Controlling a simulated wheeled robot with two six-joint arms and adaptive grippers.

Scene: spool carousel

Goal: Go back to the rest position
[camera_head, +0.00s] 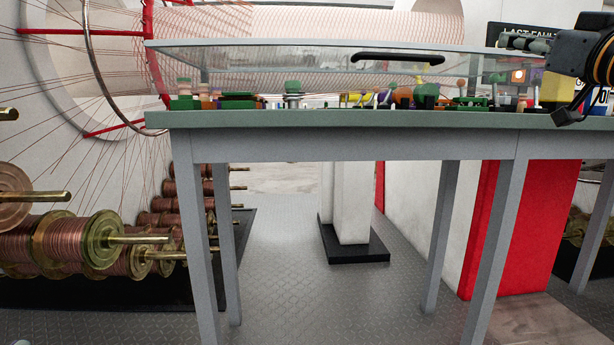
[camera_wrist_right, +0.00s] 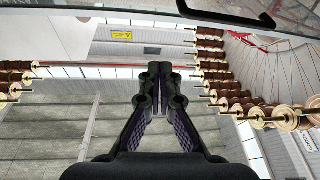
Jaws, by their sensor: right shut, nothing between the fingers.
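My right gripper (camera_head: 508,41) is at the upper right of the head view, at the level of the glass-covered space above the table (camera_head: 340,120). It points left, and its dark fingers are closed together. In the right wrist view the fingers (camera_wrist_right: 155,72) meet at the tips with nothing between them. My left gripper is in neither view.
The table has a glass cover (camera_head: 300,58) with a black handle (camera_head: 398,57) above several small coloured parts. Copper spools (camera_head: 60,245) on brass rods stand at the left beside a wire carousel. A red panel (camera_head: 520,230) stands behind the right table legs.

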